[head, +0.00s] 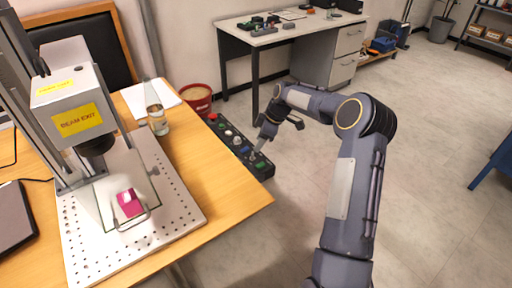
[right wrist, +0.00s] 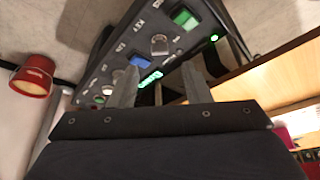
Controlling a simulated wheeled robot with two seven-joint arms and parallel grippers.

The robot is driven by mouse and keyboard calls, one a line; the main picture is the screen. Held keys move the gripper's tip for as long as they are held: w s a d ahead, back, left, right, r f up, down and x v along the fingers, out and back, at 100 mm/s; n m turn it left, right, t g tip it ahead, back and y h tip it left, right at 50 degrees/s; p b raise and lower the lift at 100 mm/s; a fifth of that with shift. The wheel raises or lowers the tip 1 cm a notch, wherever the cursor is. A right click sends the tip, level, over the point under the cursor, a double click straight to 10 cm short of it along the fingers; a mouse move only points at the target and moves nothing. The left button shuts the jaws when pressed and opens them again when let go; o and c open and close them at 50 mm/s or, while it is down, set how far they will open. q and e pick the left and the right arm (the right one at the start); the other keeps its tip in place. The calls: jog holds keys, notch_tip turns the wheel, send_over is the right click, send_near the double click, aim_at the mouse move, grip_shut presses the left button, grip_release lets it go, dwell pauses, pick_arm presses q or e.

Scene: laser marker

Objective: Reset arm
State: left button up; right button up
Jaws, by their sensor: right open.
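My right arm (head: 345,190) reaches out from the bottom right. Its gripper (head: 256,153) is over the black control panel (head: 228,138) at the table's right edge. In the right wrist view the two grey fingers of this gripper (right wrist: 160,85) stand apart with nothing held between them. They point at the control panel (right wrist: 118,50), which has a green button (right wrist: 186,18), a blue button (right wrist: 138,61), a knob and a lit green display. Whether a finger touches the panel I cannot tell. My left gripper is out of view.
The laser marker head (head: 75,108) stands over a perforated plate (head: 180,205) with a magenta piece (head: 130,203) on it. A glass (head: 157,120) stands behind the plate. A red bin (head: 197,98) is behind the panel.

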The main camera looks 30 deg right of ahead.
jog(key=shift+v, duration=0.95)
jog(key=s+a+r+m+p, duration=0.1)
jog(key=s+a+r+p, duration=0.1)
jog(key=s+a+r, duration=0.3)
jog(key=s+a+r+m+p, duration=0.1)
jog(key=s+r, duration=0.2)
jog(key=r, duration=0.4)
jog(key=s+a+r+m+p, duration=0.1)
jog(key=s+a+r+p, duration=0.15)
jog(key=s+r, duration=0.2)
jog(key=s+a+r+m+t+p, duration=0.1)
jog(key=s+a+m, duration=0.3)
jog(key=s, duration=0.7)
jog(key=s+a+r+m+t+p, duration=0.1)
jog(key=s+a+m+p, duration=0.3)
jog(key=s, duration=0.8)
jog(key=a+r, duration=0.1)
jog(key=a, duration=0.1)
jog(key=shift+a+r+m+t, duration=0.35)
jog(key=shift+r+m+t, duration=0.05)
